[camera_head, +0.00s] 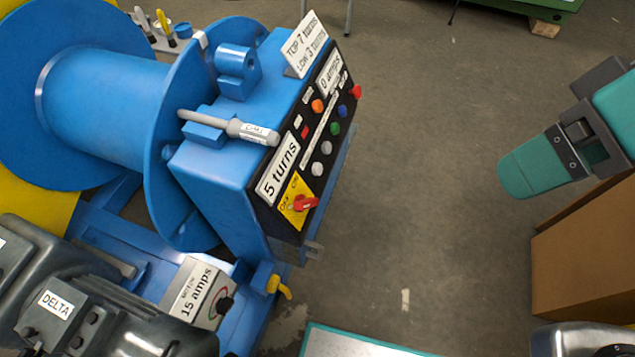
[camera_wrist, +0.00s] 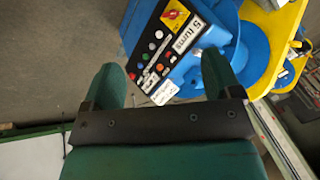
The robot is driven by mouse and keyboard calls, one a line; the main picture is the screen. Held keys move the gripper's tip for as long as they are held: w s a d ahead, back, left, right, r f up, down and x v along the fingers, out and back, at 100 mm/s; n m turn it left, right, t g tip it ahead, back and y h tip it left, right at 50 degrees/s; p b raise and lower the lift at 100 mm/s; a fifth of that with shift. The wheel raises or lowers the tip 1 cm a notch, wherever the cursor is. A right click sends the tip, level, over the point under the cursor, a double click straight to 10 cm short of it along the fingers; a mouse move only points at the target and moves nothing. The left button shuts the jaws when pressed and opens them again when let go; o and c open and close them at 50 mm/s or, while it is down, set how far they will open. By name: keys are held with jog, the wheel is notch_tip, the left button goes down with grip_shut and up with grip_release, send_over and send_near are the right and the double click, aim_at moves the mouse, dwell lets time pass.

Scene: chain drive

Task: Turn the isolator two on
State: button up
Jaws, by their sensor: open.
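A red rotary switch (camera_head: 305,203) sits on a yellow plate (camera_head: 291,212) with small OFF/ON-type lettering, at the lower end of the black control panel of a blue machine (camera_head: 225,180). Its handle points to the right in the head view; I cannot tell its exact setting. No "two" label is readable on it. The switch also shows in the wrist view (camera_wrist: 173,14), at the top, beyond my fingers. My gripper (camera_wrist: 160,65) is open and empty, apart from the panel. In the head view its teal finger (camera_head: 540,165) is at the right, over the floor.
The panel carries coloured buttons (camera_head: 336,128) and a red knob (camera_head: 355,91) at its far end. A yellow handle (camera_head: 278,287) sticks out low on the machine. A cardboard box (camera_head: 585,250) stands at the right. Bare floor (camera_head: 430,180) lies between machine and gripper.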

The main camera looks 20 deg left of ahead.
aim_at(312, 204)
jog(key=shift+o, duration=0.5)
jog(key=w+a+f+y+b, duration=0.2)
jog(key=w+a+f+b, duration=0.1)
jog(key=f+b, duration=0.4)
jog(key=w+a+f+n+y+b, duration=0.1)
jog(key=w+a+f+y+b, duration=0.1)
jog(key=w+a+f+b, duration=0.2)
jog(key=w+a+f+y+b, duration=0.3)
jog(key=f+b, duration=0.7)
jog(key=f, duration=0.8)
jog(key=shift+w+a+n+g, duration=0.3)
jog(key=shift+w+a+g, duration=0.1)
jog(key=shift+a, duration=0.1)
jog(key=b+x, duration=0.2)
jog(key=x, duration=1.5)
jog(key=shift+a+f, duration=0.1)
jog(key=shift+a, duration=0.1)
jog(key=c, duration=0.9)
